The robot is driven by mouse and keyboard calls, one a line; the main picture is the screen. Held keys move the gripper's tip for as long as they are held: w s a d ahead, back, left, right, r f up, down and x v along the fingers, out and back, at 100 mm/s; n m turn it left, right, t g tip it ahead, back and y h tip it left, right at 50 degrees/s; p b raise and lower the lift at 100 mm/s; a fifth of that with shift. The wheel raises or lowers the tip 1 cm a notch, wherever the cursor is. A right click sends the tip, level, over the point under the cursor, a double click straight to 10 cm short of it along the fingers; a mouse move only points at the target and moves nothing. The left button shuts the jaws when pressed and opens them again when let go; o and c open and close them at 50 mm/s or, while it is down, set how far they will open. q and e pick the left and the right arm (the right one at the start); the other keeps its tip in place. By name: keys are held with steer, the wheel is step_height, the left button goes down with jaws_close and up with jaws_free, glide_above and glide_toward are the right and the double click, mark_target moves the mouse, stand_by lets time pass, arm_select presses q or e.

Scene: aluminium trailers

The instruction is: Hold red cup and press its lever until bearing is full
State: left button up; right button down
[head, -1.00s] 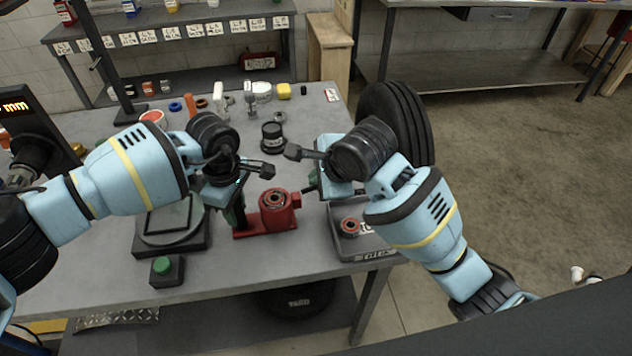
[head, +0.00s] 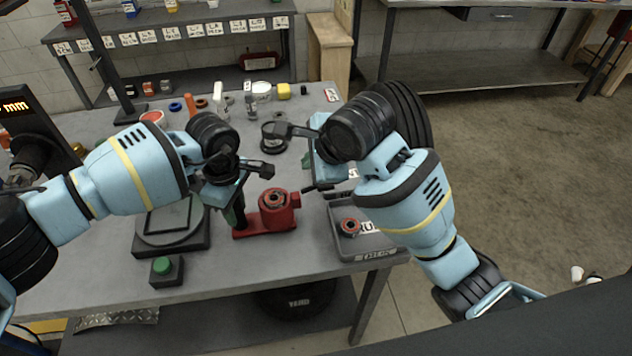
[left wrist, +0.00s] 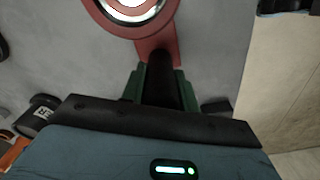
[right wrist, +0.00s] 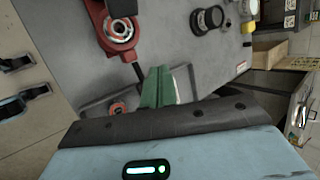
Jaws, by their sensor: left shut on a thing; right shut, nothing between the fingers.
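The red cup (head: 277,212) stands on its red base on the workbench, with a ring-shaped bearing (head: 274,199) in its top. Its dark lever (head: 318,188) sticks out to the right; it also shows in the right wrist view (right wrist: 137,70). My left gripper (head: 238,212) is shut on the dark upright handle at the left end of the base; the left wrist view shows the green fingers (left wrist: 160,85) on either side of it. My right gripper (head: 307,160) is shut and empty, close to the lever's outer end; whether they touch is unclear.
A grey tray (head: 375,245) with a red-ringed bearing (head: 349,227) lies right of the cup. A round-plated device (head: 150,240) and a green button box (head: 165,270) stand left. Small containers line the bench's back. A black tire (head: 415,110) is behind my right arm.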

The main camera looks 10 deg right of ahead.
mark_target(316, 187)
steer(key=shift+a+r, duration=0.25)
steer(key=shift+r, duration=0.55)
stand_by(2.2)
steer(key=r, duration=0.1)
steer(key=a+r, duration=0.1)
steer(key=r, duration=0.1)
steer(key=shift+a+r, duration=0.1)
steer(key=shift+r, duration=0.2)
step_height(316, 187, down, 8)
steer(key=d, duration=0.2)
steer(key=shift+d+f, duration=0.2)
steer(key=shift+d, duration=0.05)
stand_by(0.4)
steer(key=shift+f, duration=0.15)
stand_by(1.9)
steer(key=shift+d+f, duration=0.15)
steer(key=shift+f, duration=0.1)
steer(key=shift+f, duration=0.3)
stand_by(0.6)
